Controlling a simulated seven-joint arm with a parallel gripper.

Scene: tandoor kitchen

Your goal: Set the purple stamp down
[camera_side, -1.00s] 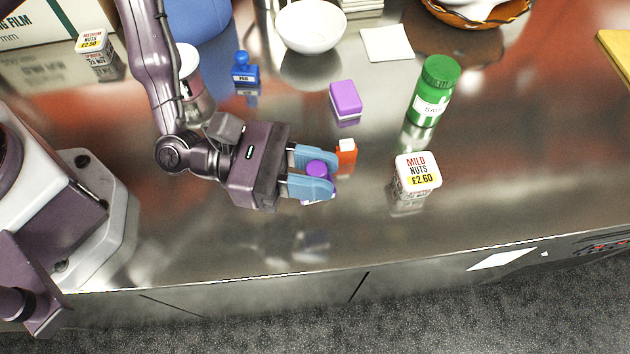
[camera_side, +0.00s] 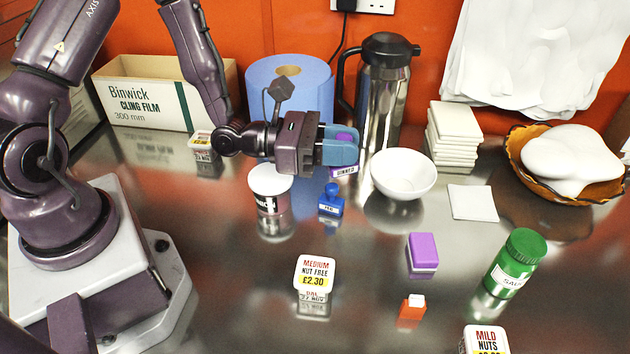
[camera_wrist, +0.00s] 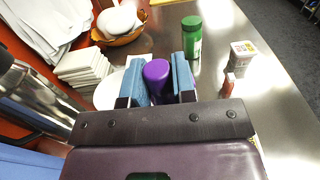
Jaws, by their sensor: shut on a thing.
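The purple stamp (camera_side: 344,174) is held between the blue fingers of my gripper (camera_side: 343,150). Its base, with a lettered white band, shows below the fingers in the side view. It looks upright and appears to be in the air, behind the blue stamp (camera_side: 331,203) and left of the white bowl (camera_side: 403,172). In the wrist view the round purple handle top (camera_wrist: 157,70) sits between the fingers. A purple block with a pale lower part (camera_side: 422,250) lies on the counter (camera_side: 240,300) to the right. The stamp's underside is hidden.
A steel flask (camera_side: 385,95) and blue roll (camera_side: 290,85) stand close behind; a lettered tin (camera_side: 270,185) is at front left. Central counter has free room.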

